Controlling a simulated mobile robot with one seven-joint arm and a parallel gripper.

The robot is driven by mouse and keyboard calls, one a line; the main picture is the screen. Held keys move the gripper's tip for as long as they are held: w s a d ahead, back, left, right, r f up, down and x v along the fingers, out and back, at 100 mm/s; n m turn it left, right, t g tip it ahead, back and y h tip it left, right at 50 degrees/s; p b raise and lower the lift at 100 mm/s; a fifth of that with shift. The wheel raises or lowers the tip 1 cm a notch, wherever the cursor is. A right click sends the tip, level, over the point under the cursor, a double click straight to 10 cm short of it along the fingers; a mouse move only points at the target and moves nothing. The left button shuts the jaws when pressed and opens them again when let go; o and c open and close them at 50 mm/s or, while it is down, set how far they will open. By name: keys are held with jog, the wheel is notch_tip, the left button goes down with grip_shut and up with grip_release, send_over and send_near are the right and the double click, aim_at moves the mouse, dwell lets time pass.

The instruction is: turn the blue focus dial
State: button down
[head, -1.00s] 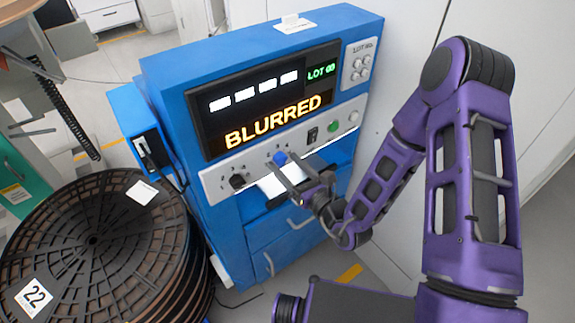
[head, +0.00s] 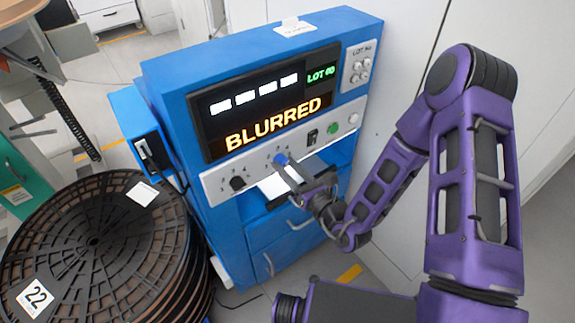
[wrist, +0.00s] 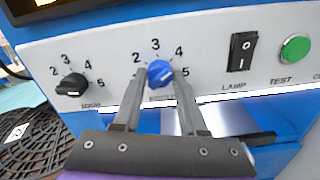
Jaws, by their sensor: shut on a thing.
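The blue focus dial (wrist: 159,72) sits on the light grey control strip, with 2, 3, 4 and 5 printed around it. It also shows in the head view (head: 281,159), partly covered by my fingers. My gripper (wrist: 160,82) has one finger at each side of the dial and is shut on it. In the head view my gripper (head: 288,166) reaches the strip from the lower right. The dial's exact pointer setting is hard to read.
A black dial (wrist: 72,85) with its own numbers is left of the blue one. A black lamp switch (wrist: 242,52) and a green test button (wrist: 295,49) are to the right. A lit white plate lies below the strip. Large stacked reels (head: 95,240) stand at lower left.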

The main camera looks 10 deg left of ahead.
jog(key=m+p, duration=0.4)
jog(key=m, duration=0.1)
jog(key=shift+d+r, duration=0.1)
jog(key=shift+r, duration=0.05)
jog(key=shift+f+m+p, duration=0.15)
jog(key=shift+m+p, duration=0.6)
jog(key=shift+m, duration=0.25)
jog(key=shift+f+m+p, duration=0.1)
jog(key=shift+m+p, duration=0.65)
jog(key=shift+m, duration=0.25)
jog(key=shift+s, duration=0.1)
jog(key=shift+c, duration=2.2)
grip_release()
jog(key=v, duration=1.7)
jog(key=shift+s, duration=0.15)
